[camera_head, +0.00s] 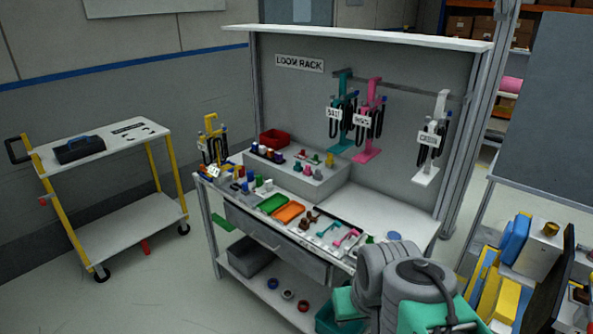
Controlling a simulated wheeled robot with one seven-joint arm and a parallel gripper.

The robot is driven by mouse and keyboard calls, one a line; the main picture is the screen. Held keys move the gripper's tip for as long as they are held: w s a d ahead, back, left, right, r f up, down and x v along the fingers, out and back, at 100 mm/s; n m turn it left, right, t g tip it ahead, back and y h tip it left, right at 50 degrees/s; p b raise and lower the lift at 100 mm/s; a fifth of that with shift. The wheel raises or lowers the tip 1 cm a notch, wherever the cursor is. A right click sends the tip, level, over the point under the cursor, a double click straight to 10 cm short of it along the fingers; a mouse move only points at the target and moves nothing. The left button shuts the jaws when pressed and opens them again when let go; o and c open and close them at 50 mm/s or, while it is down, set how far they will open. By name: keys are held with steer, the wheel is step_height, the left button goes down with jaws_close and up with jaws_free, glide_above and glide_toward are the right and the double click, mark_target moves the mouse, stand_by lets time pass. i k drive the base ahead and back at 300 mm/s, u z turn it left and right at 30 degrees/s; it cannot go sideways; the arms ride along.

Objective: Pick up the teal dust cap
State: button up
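Several small coloured caps stand on the grey raised step (300,186) at the back of the workbench. One small teal-green piece (298,167) is among them, near its front edge. A small green round piece (369,239) lies near the bench's right front, partly hidden by my arm. At this size I cannot tell which of these is the teal dust cap. My arm, grey with teal parts, fills the lower right and covers the bench's right front corner. The fingers of my gripper do not show.
A green tray (272,204) and an orange tray (290,213) lie at the bench front. Teal, pink and white harness stands hang from the LOOM RACK rail (400,88). A yellow-framed cart (120,137) stands left, with open floor between. A cluttered surface (540,250) is at right.

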mark_target(298, 166)
steer(key=u, duration=0.75)
steer(key=i, duration=1.55)
steer(key=u, duration=0.5)
steer(key=i, duration=1.35)
steer(key=z, duration=0.2)
